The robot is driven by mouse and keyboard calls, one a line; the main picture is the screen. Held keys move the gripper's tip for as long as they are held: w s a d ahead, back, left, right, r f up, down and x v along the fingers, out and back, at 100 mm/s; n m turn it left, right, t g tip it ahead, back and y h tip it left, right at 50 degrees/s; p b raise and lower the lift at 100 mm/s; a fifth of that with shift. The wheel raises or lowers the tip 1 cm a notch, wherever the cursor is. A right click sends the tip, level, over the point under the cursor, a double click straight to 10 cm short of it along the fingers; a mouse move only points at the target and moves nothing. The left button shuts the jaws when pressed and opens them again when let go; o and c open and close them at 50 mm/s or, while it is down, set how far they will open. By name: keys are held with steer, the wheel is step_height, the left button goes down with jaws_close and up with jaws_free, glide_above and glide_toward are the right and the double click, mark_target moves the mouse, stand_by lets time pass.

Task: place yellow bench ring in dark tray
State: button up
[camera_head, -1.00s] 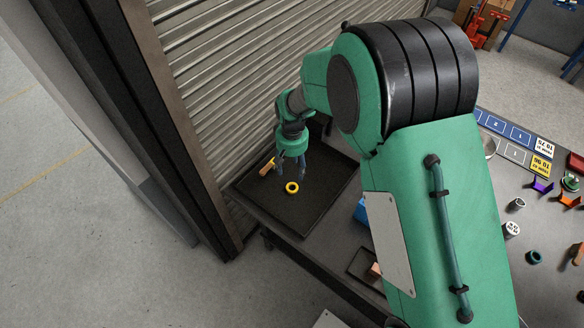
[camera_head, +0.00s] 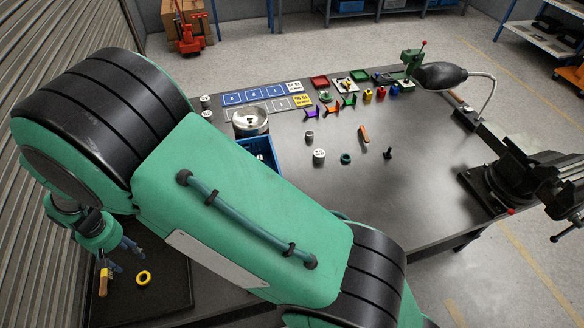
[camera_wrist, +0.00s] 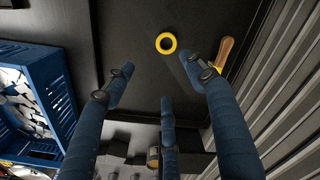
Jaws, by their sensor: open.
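The yellow bench ring (camera_head: 138,280) lies flat in the dark tray (camera_head: 168,297) at the lower left of the head view. In the wrist view the ring (camera_wrist: 158,47) rests on the tray's black floor (camera_wrist: 130,28), beyond the fingertips and apart from them. My gripper (camera_head: 123,252) hangs above the tray with its blue fingers spread and empty. In the wrist view the fingers of my gripper (camera_wrist: 160,75) are wide apart with nothing between them.
A wooden-handled brush with a yellow part (camera_head: 103,283) lies in the tray beside the ring. A blue crate (camera_head: 262,149) stands beyond my arm. A ribbed shutter (camera_head: 40,250) is close on the left. The grey bench (camera_head: 330,200) holds several small parts and a vise (camera_head: 530,180).

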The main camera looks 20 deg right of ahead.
steer(key=w+d+r+m, duration=0.1)
steer(key=w+d+r, duration=0.2)
steer(key=d+r, duration=0.45)
steer(key=w+d+r+m, duration=0.1)
steer(key=w+d+r, duration=0.2)
steer(key=d+r, duration=0.5)
steer(key=d+r+m+t+y, duration=0.1)
steer(key=d+r+m+t, duration=0.15)
steer(key=d+r, duration=1.2)
steer(key=s+d+r+m+t, duration=0.1)
steer(key=s+d+r, duration=0.25)
steer(key=d, duration=0.45)
steer(key=s+d+r+m, duration=0.2)
steer(key=s+d, duration=0.2)
steer(key=d, duration=0.5)
steer(key=s+d+r+m+t+h, duration=0.1)
steer(key=s+d+r+m+t, duration=0.1)
steer(key=s+d, duration=0.9)
steer(key=s, duration=0.3)
steer(key=shift+d+m, duration=0.3)
steer(key=shift+m, duration=0.05)
step_height(320, 180, down, 5)
steer(key=b, duration=0.5)
steer(key=shift+f, duration=0.2)
